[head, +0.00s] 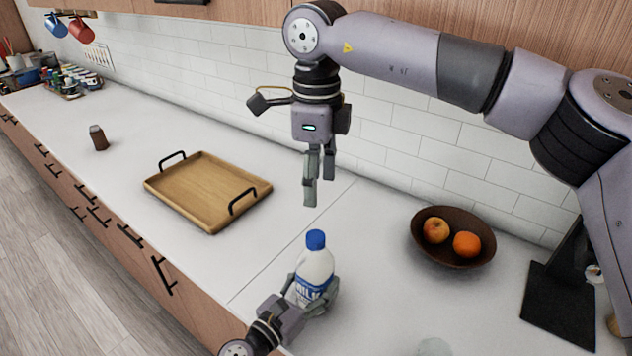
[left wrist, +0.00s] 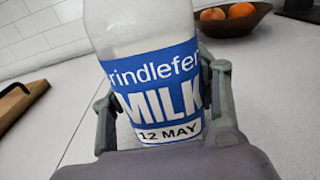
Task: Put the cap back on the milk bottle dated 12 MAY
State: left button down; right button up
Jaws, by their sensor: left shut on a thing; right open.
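The milk bottle (head: 316,267) is white with a blue label and stands upright on the counter. Its label reads MILK and 12 MAY in the left wrist view (left wrist: 158,85). A blue cap (head: 316,240) sits on top of its neck; I cannot tell how tightly. My left gripper (head: 313,291) is shut around the bottle's body, with a finger on each side in the left wrist view (left wrist: 163,105). My right gripper (head: 318,190) is open and empty, pointing down above the bottle and a little behind it, apart from the cap.
A wooden tray (head: 205,222) with black handles lies to the left. A brown bowl (head: 452,260) with fruit stands at the right. A small dark jar (head: 98,138) stands farther left. A tiled wall runs behind. The counter around the bottle is mostly clear.

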pick_arm(q)
jog(key=c, duration=0.5)
grip_release()
jog(key=v, duration=1.2)
